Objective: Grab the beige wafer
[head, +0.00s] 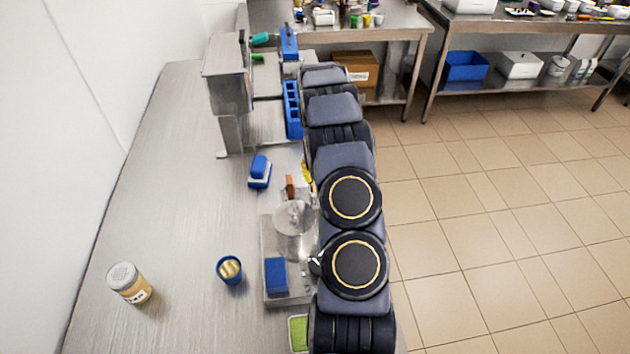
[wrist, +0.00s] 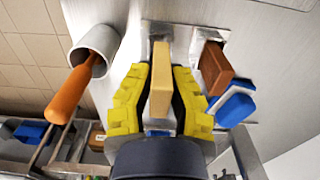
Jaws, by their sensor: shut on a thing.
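The beige wafer (wrist: 160,80) is a pale upright bar in the middle of the wrist view. My gripper (wrist: 161,84) has its yellow-padded fingers on both sides of it and is shut on it. A metal holder (wrist: 150,30) lies behind the wafer's far end; I cannot tell whether the wafer still touches it. In the head view my arm hides the wafer, and only a yellow bit of my gripper (head: 308,178) shows beside the arm.
A brown bar (wrist: 215,68) stands close on the right in the wrist view, near a blue-and-white block (wrist: 233,105). A grey cylinder with an orange handle (wrist: 70,95) is on the left. A blue cup (head: 230,270) and a jar (head: 130,283) stand on the steel counter, whose left side is mostly clear.

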